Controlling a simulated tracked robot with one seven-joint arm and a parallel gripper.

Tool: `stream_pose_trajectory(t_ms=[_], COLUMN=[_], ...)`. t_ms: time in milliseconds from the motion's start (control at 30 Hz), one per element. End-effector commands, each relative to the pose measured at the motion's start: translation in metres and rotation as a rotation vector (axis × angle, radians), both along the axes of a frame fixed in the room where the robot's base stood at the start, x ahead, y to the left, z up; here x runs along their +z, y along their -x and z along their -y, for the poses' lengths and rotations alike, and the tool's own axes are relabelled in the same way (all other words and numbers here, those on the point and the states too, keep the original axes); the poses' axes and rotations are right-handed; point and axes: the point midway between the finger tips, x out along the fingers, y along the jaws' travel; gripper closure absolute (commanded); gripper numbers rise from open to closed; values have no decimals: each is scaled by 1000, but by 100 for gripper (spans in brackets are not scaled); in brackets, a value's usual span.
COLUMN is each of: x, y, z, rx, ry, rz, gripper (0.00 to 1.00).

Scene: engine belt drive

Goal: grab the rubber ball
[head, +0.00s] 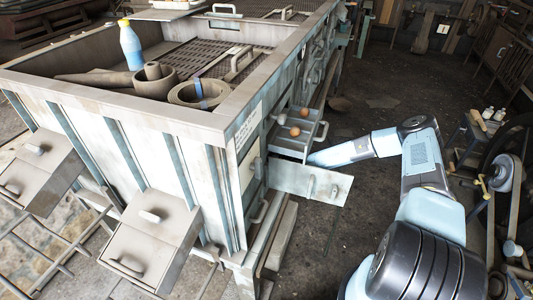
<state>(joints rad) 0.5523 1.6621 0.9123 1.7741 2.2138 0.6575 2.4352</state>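Two small brown-orange round things sit in an open upper drawer on the side of the big metal cabinet, one nearer (295,131) and one farther (304,112). A paler round thing (281,119) is at the drawer's left side. I cannot tell which of them is the rubber ball. My arm reaches left from its elbow, and its end, where my gripper is, lies low beside the open drawers, right of and below the round things. The fingers cannot be made out, partly because a drawer front stands close by. No held thing shows.
A pale panel (310,182) juts out just below my arm's end. A workbench (478,130) and belt wheel (507,173) stand at the right. Floor between is mostly clear.

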Motion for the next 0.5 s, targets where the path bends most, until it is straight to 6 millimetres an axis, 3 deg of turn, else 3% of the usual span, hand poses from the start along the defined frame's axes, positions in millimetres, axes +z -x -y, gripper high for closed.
stream_pose_trajectory(t_ms=[267,500], x=[0,0], y=[-2,-2], z=[-1,-1], rx=[-1,-1], ry=[0,1], rz=[0,1], gripper=[30,53])
